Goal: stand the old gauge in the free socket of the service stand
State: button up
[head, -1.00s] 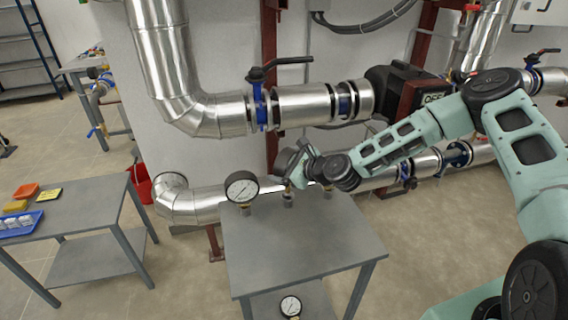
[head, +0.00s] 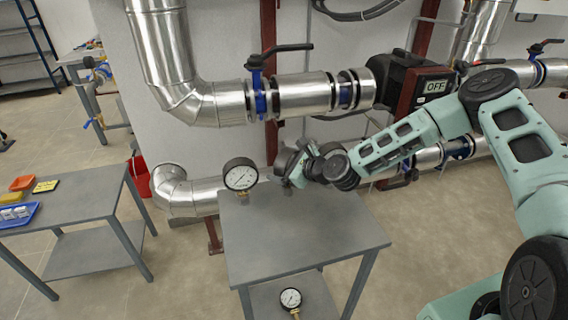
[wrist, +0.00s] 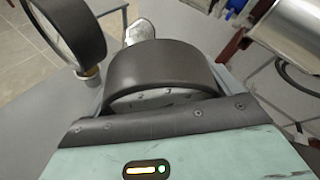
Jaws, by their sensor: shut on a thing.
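My gripper (head: 291,165) is shut on a dark round gauge (head: 284,161), taken as the old gauge, low over the back of the grey service stand (head: 300,232). In the wrist view the held gauge's dark casing (wrist: 160,72) fills the middle, and its dial faces away. Its stem and the socket under it are hidden, so I cannot tell whether it is seated. To the left, a white-faced gauge (head: 240,174) stands upright on the stand; in the wrist view its dark casing (wrist: 72,28) rises at the upper left.
Another white-faced gauge (head: 290,298) is on the stand's lower shelf. A side table (head: 85,228) with a blue tray (head: 18,214) stands at left. Silver pipes (head: 190,195) run close behind the stand. The front of the stand's top is clear.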

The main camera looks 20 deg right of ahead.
jog(key=shift+f, duration=0.15)
jog(key=o, duration=1.1)
jog(key=shift+f, duration=0.1)
jog(key=b+v, duration=0.2)
jog(key=v, duration=1.5)
jog(key=shift+s+b, duration=0.15)
jog(key=shift+b, duration=0.2)
